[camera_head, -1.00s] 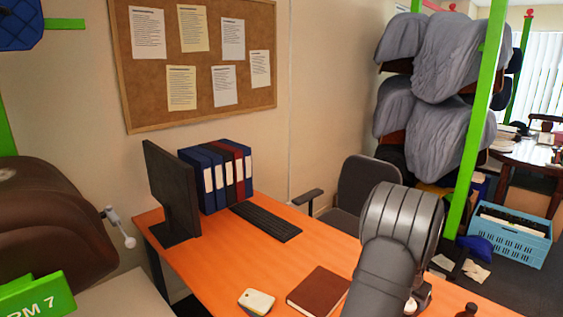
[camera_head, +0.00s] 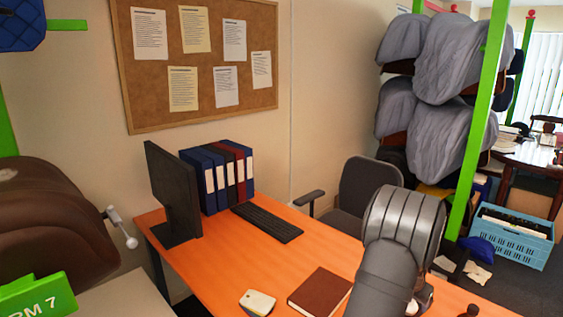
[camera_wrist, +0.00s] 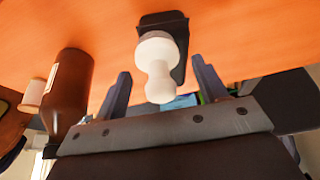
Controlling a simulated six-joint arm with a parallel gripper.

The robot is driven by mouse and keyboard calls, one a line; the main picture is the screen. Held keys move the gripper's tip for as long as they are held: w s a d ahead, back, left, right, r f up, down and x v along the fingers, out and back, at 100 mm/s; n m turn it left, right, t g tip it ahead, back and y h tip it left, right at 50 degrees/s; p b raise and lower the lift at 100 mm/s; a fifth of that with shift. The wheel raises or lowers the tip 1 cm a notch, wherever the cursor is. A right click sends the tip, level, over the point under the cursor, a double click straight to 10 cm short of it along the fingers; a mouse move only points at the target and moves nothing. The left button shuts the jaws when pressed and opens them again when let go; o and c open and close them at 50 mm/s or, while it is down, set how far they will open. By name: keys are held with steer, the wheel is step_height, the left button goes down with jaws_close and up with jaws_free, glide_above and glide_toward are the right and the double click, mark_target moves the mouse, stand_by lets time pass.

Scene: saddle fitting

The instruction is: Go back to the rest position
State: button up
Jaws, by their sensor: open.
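My gripper (camera_wrist: 160,72) shows in the wrist view with its two fingers spread apart. A white knob-shaped handle (camera_wrist: 160,78) on a dark base (camera_wrist: 165,22) shows between and beyond the fingers, on the orange desk. Clear space shows on both sides of the handle, with no finger touching it. In the head view my grey arm reaches over the desk's right part and hides the gripper.
A brown bottle (camera_wrist: 70,85) with a white cap is left of the fingers in the wrist view. The desk (camera_head: 225,265) holds a monitor (camera_head: 172,195), binders (camera_head: 217,177), keyboard (camera_head: 266,222), brown notebook (camera_head: 319,291) and pale item (camera_head: 257,302). A chair (camera_head: 370,185) stands behind.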

steer(key=shift+a, duration=0.1)
steer(key=v, duration=1.2)
steer(key=x, duration=1.2)
steer(key=shift+f, duration=0.35)
step_height(320, 180, up, 4)
steer(key=shift+r, duration=0.25)
steer(key=s+d+r, duration=0.5)
steer(key=s+r, duration=0.6)
steer(key=r, duration=0.1)
steer(key=s+d+m+g, duration=0.1)
steer(key=s+d+m, duration=0.2)
steer(key=d, duration=0.9)
steer(key=s+d+m+g+h, duration=0.1)
steer(key=s+d+m, duration=0.2)
steer(key=d, duration=1)
steer(key=shift+s, duration=1.2)
